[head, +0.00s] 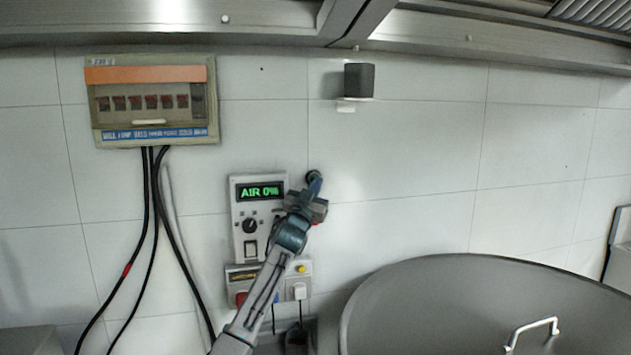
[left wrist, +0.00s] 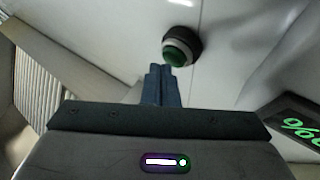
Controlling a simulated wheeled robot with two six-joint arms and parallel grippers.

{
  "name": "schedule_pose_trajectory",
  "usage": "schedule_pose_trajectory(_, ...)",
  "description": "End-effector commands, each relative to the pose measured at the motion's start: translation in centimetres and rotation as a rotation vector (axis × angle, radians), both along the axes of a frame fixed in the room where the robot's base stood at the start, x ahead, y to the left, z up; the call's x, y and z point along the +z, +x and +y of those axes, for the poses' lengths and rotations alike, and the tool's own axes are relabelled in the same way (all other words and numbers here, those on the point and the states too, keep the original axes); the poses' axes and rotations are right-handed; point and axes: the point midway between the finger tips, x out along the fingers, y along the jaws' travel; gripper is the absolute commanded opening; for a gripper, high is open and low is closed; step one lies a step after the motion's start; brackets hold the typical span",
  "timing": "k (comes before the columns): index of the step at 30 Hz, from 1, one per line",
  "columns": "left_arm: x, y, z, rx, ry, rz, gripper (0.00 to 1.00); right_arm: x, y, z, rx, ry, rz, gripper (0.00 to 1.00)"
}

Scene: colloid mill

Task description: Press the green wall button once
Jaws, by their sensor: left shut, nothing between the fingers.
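The green wall button (left wrist: 175,53) has a round green cap in a dark and light collar on the white wall. In the head view the button (head: 312,175) is a small dark round shape just right of the control panel, partly covered by my left gripper. My left gripper (head: 315,186) is shut and empty, its fingers pointing up at the button. In the left wrist view the closed fingertips (left wrist: 160,69) lie just below and slightly left of the green cap. I cannot tell whether they touch it. My right gripper is not in view.
A control panel (head: 242,217) with the display "AIR 0%" is beside my left arm. A lower box (head: 245,274) carries a red and a yellow knob. A breaker box (head: 150,132) hangs upper left with cables. A large grey vessel (head: 470,275) stands at lower right.

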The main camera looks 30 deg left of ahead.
Motion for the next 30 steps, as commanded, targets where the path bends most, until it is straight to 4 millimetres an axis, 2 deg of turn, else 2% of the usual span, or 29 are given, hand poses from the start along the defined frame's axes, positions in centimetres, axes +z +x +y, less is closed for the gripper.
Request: schedule_pose_trajectory(30, 0.07, 0.58, 0.69, 0.0, 0.0, -0.001, 0.0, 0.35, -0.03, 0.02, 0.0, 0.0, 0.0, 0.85)
